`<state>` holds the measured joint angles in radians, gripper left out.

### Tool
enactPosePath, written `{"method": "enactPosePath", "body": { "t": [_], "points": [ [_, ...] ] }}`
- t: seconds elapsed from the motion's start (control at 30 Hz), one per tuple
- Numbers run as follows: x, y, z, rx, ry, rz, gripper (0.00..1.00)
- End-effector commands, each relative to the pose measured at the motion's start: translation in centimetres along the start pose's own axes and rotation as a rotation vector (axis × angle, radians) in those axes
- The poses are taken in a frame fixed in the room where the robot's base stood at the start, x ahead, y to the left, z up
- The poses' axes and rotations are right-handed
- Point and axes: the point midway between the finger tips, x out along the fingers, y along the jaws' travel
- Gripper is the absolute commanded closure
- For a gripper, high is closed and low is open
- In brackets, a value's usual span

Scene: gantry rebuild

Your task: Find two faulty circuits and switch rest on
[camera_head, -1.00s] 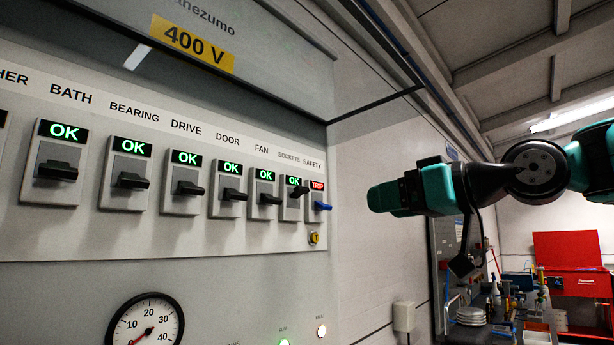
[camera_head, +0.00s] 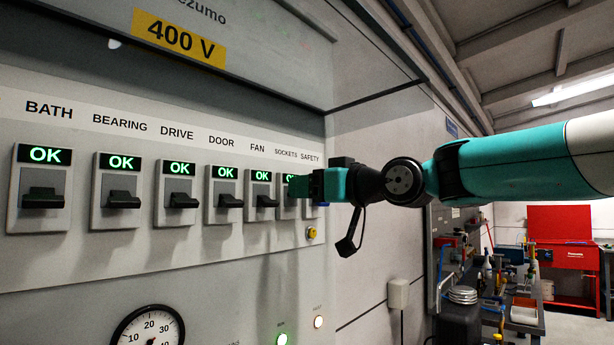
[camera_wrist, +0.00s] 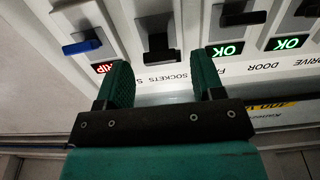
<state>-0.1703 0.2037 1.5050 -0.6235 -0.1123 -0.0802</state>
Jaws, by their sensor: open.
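The panel (camera_head: 120,245) carries a row of breaker switches. BATH (camera_head: 42,198), BEARING (camera_head: 123,200), DRIVE (camera_head: 183,200), DOOR (camera_head: 229,201) and FAN (camera_head: 266,201) have black levers under green OK displays. My gripper (camera_head: 298,187) is open in front of the SOCKETS and SAFETY switches and mostly hides them. In the wrist view, upside down, my open fingers (camera_wrist: 165,80) stand either side of the SOCKETS switch (camera_wrist: 157,42); contact cannot be told. Its display does not show clearly there. The SAFETY switch's blue lever (camera_wrist: 81,46) is left of the fingers, beside a red TRIP display (camera_wrist: 105,68).
A glassy cover (camera_head: 270,60) projects above. A workbench (camera_head: 520,325) and red cabinet (camera_head: 567,255) stand at the right back.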

Motion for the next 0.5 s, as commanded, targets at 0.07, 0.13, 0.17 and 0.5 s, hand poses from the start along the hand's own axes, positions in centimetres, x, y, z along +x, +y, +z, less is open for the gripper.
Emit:
{"method": "enactPosePath", "body": {
  "t": [0.07, 0.13, 0.17, 0.5],
  "points": [
    [0.80, 0.01, -0.12, 0.001, -0.001, 0.000, 0.38],
    [1.17, 0.00, -0.09, 0.000, 0.000, 0.000, 0.38],
    [1.26, -0.01, -0.07, 0.000, 0.000, 0.000, 0.38],
    [1.37, 0.02, 0.05, 0.000, 0.000, 0.001, 0.52]
  ]
}}
